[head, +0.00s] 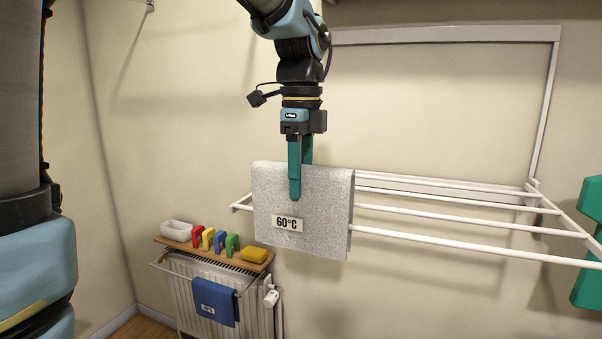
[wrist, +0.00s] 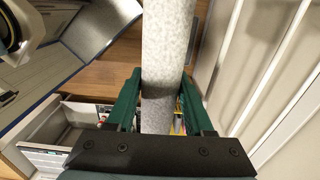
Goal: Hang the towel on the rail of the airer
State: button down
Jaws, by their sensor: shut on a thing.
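The grey speckled towel (head: 320,190) with a "60°C" label hangs folded from my gripper (head: 296,192) in the head view. My green fingers are shut on its upper edge, one in front and one behind. In the wrist view the towel (wrist: 166,50) is a pale band running between the fingers (wrist: 158,95). The white airer (head: 450,216) has several rails reaching out from the wall. The towel covers the left part of these rails in the head view. I cannot tell whether it touches a rail or hangs in front of them.
A radiator (head: 190,298) at lower left carries a blue towel (head: 215,302) on its rail. A wooden shelf (head: 205,250) above it holds a white dish, coloured items and a yellow sponge (head: 254,254). A green object (head: 588,245) is at the right edge. The airer's right rails are bare.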

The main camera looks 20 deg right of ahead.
aim_at(301, 219)
jog(key=shift+f+b, duration=2.35)
jog(key=shift+f, duration=1.8)
jog(key=shift+c, duration=1)
grip_release()
jog(key=shift+r, duration=0.1)
notch_tip(301, 219, up, 11)
jog(key=shift+f+b, duration=0.2)
jog(key=shift+b, duration=0.2)
jog(key=shift+s, duration=0.1)
